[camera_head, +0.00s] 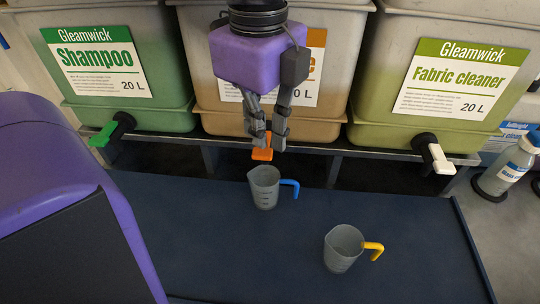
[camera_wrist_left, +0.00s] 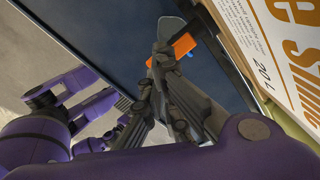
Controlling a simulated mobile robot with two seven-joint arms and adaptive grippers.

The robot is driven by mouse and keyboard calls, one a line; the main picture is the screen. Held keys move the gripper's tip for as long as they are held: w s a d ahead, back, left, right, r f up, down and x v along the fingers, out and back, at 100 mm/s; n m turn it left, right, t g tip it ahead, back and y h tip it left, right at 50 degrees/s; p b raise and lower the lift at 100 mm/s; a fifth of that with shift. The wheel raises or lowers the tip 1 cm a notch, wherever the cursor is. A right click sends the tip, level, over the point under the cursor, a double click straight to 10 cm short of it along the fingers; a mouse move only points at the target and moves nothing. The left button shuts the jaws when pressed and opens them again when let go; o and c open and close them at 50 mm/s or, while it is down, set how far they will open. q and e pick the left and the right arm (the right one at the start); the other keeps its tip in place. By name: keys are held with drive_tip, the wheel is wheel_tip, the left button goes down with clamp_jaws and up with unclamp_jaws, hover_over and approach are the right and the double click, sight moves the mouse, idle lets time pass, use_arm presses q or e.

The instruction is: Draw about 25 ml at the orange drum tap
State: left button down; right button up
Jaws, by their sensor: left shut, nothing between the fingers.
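The middle drum (camera_head: 215,85) has an orange label, partly hidden behind my left gripper. Its orange tap handle (camera_head: 262,154) shows just below the fingertips, and it also shows in the left wrist view (camera_wrist_left: 184,44). My left gripper (camera_head: 265,143) is shut and empty, pointing down at the orange tap; I cannot tell whether it touches the handle. A grey measuring jug with a blue handle (camera_head: 264,188) stands upright on the dark mat (camera_head: 190,235), just below the orange tap in the picture. I cannot make out any liquid in it. My right gripper is not in view.
A second grey jug with a yellow handle (camera_head: 343,249) stands on the mat at the front right. The green shampoo drum (camera_head: 125,60) has a green tap (camera_head: 103,134); the fabric cleaner drum (camera_head: 450,75) has a white tap (camera_head: 438,158). A spray bottle (camera_head: 508,165) stands at the far right.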

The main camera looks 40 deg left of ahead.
sight(262, 151)
use_arm(q)
drive_tip(key=shift+f+b, duration=0.7)
drive_tip(key=shift+f, duration=1.05)
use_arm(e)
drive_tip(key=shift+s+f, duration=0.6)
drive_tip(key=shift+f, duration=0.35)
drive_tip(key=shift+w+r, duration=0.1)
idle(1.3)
use_arm(q)
wheel_tip(262, 151, up, 7)
drive_tip(key=p, duration=0.4)
drive_tip(key=shift+r, duration=0.2)
drive_tip(key=shift+f, duration=0.15)
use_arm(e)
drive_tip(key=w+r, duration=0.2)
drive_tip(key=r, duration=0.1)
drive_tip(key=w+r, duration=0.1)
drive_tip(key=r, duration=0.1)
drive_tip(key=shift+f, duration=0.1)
